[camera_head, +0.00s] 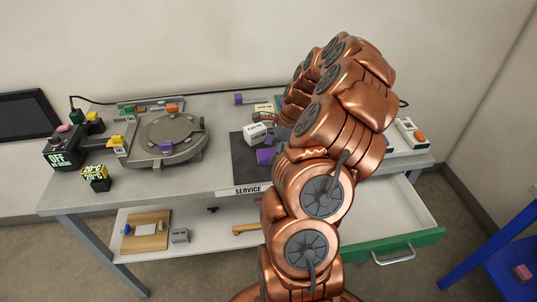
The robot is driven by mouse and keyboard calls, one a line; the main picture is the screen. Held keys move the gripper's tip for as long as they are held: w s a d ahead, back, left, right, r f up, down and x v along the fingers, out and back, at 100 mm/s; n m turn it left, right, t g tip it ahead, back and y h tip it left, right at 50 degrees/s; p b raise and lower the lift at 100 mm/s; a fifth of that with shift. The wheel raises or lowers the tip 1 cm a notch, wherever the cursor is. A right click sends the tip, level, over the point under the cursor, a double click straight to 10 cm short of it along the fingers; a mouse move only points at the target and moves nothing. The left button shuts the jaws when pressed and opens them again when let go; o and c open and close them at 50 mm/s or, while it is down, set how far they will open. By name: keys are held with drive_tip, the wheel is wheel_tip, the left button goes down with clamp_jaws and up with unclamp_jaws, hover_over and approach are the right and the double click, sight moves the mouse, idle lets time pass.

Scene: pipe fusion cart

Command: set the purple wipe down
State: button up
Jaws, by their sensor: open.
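A small purple piece (265,156), which looks like the wipe, lies on the dark mat (243,172) near the table's front edge, above the SERVICE label. My copper arm covers the mat's right side. My gripper (270,126) shows only in part, beside the arm and just behind the purple piece. It is open and appears apart from the purple piece.
A round grey fixture (166,138) with a purple tab stands left of the mat. A black OFF box (70,147) and a 20°C display (95,177) are at the far left. A green-fronted drawer (405,247) is open at the right. A lower shelf (200,252) holds a wooden board.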

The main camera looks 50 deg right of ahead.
drive_tip(key=shift+c, duration=0.3)
drive_tip(key=c, duration=0.9)
drive_tip(key=shift+r, duration=0.15)
drive_tip(key=shift+c, duration=0.2)
